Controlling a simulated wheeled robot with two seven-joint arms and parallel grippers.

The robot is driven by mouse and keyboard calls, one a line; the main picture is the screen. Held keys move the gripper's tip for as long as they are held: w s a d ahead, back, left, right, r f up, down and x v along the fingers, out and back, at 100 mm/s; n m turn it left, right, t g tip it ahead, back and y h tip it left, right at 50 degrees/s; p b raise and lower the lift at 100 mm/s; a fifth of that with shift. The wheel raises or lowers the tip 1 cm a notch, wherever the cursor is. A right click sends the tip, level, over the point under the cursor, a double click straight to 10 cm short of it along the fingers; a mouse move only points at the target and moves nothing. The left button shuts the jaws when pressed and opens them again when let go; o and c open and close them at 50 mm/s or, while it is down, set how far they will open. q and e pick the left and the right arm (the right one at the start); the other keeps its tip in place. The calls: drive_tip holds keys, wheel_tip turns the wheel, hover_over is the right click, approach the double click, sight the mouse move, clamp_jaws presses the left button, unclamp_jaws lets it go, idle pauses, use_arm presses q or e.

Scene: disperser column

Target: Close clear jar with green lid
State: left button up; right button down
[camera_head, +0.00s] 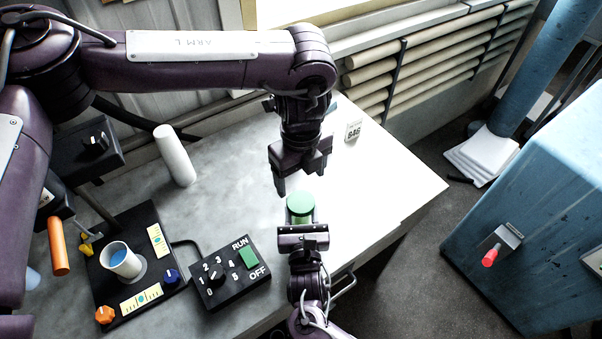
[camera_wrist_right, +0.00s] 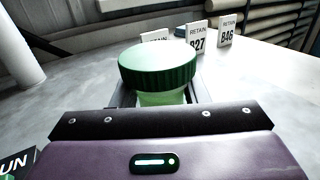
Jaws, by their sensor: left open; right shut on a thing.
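The green lid (camera_head: 300,203) sits on top of the clear jar, which looks greenish below it. In the right wrist view the lid (camera_wrist_right: 158,63) is large and ribbed, with the jar (camera_wrist_right: 162,98) under it between the fingers. My right gripper (camera_head: 302,226) is shut on the jar, low beside the table's front edge. Whether the lid is fully seated I cannot tell. My left gripper (camera_head: 294,180) is open and empty, pointing down just above and behind the lid, apart from it.
A control box (camera_head: 228,272) with a dial and green switch stands left of the jar. A disperser base (camera_head: 140,285) holds a white cup (camera_head: 122,262). A white cylinder (camera_head: 175,156) stands at the back. Retain cards (camera_wrist_right: 228,30) stand behind the jar. The table's right side is clear.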

sight(301, 201)
use_arm(q)
drive_tip(key=shift+f, duration=0.1)
drive_tip(key=shift+f, duration=3.9)
drive_tip(key=shift+c, duration=0.2)
drive_tip(key=c, duration=0.9)
drive_tip(key=m, duration=0.6)
drive_tip(key=shift+m, duration=0.3)
drive_tip(key=shift+c, duration=0.2)
drive_tip(key=m, duration=0.4)
drive_tip(key=shift+m, duration=0.4)
drive_tip(key=o, duration=1.1)
